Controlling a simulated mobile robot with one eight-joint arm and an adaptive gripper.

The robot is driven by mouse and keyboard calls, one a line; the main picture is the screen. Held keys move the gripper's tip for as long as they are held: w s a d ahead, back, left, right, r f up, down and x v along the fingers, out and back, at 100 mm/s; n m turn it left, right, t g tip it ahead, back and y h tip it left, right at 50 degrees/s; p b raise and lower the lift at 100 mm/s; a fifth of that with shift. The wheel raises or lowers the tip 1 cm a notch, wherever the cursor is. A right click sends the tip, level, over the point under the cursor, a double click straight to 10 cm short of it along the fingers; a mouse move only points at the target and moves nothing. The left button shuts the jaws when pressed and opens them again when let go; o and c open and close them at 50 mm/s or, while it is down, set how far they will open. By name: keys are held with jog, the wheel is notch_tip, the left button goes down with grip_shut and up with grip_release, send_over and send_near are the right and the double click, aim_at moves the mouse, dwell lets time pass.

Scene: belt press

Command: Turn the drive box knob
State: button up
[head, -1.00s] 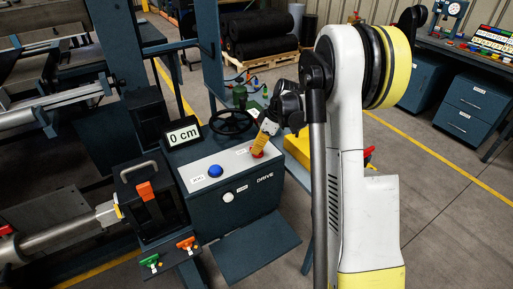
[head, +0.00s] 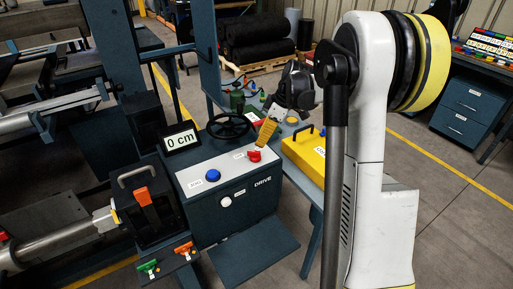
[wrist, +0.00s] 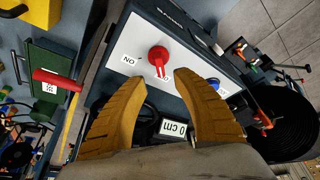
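The drive box (head: 232,215) stands in the middle of the head view, with a pale sloped top panel. Its red knob (head: 254,155) is near the panel's far right corner.
A blue button (head: 213,175) and a white button (head: 226,201) are on the box. A black handwheel (head: 229,126) and a "0 cm" display (head: 181,138) stand behind the panel. A yellow case (head: 304,152) lies to the right.

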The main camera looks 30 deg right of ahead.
jog(key=shift+v, duration=2.1)
